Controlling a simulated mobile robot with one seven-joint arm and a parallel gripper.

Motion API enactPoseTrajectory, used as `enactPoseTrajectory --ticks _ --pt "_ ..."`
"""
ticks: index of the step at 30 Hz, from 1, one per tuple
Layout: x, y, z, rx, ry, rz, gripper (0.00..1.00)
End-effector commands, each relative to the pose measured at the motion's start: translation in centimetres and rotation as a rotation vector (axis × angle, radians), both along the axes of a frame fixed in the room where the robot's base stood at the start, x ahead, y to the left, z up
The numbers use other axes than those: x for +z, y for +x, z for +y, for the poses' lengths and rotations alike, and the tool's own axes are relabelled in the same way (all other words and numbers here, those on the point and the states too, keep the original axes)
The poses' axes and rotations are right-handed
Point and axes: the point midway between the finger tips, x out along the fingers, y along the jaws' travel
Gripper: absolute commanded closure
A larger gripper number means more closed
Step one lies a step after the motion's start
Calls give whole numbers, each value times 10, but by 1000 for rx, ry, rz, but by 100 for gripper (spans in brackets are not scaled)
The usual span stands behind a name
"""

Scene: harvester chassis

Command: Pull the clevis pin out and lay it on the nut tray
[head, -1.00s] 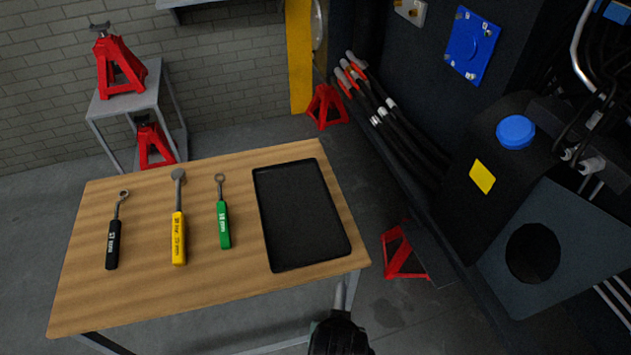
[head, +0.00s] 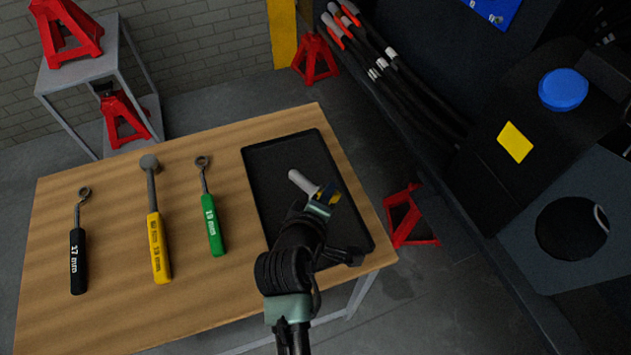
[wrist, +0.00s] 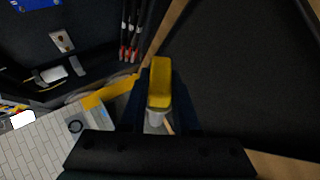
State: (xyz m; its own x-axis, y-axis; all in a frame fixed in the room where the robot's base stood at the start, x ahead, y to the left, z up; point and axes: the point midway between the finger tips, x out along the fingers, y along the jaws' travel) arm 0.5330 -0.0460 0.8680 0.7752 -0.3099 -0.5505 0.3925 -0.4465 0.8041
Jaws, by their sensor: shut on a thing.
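The black nut tray (head: 268,172) lies on the right part of the wooden table; its dark floor also fills the right of the wrist view (wrist: 255,65). My gripper (head: 324,200) is over the tray, shut on the clevis pin (head: 302,182). I cannot tell whether the pin touches the tray.
A black wrench (head: 77,250), a yellow hammer-like tool (head: 159,245) and a green wrench (head: 211,225) lie on the table (head: 115,210) left of the tray. The dark chassis with a blue cap (head: 563,89) stands to the right. A red jack stand (head: 405,218) is beside the table.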

Motion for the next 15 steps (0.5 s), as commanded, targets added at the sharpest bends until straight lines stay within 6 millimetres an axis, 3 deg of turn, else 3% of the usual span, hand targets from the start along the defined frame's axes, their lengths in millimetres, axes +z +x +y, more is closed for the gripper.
enactPoseTrajectory --ticks 6,15 --pt "3 20 0 205 -220 -235 100" --pt "20 34 12 354 -373 -475 100"
